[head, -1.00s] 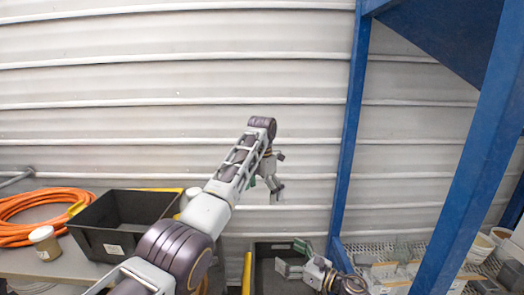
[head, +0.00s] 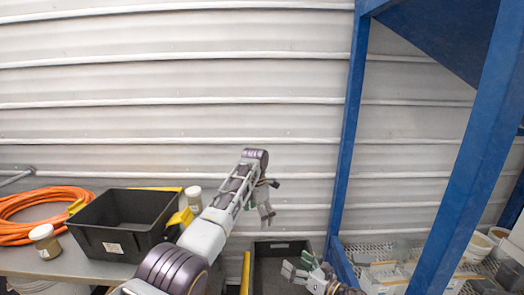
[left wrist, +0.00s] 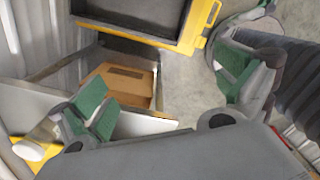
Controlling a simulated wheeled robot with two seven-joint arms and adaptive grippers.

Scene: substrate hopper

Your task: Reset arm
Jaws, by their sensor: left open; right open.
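My left gripper (head: 266,210) hangs at the end of my raised left arm, in front of the corrugated wall. In the left wrist view its two green-padded fingers (left wrist: 165,92) are spread wide with nothing held between them. My right gripper (head: 298,270) is low in the head view, in front of a dark bin. Its green-padded fingers are apart, and I see nothing between them. Most of my right arm is out of the picture.
A black bin (head: 120,238), an orange hose (head: 35,205) and a brown-labelled jar (head: 44,240) sit on the table at left. A dark bin (head: 268,268) stands low in the middle. Blue posts (head: 345,130) frame a mesh shelf at right. A cardboard box (left wrist: 118,84) shows below.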

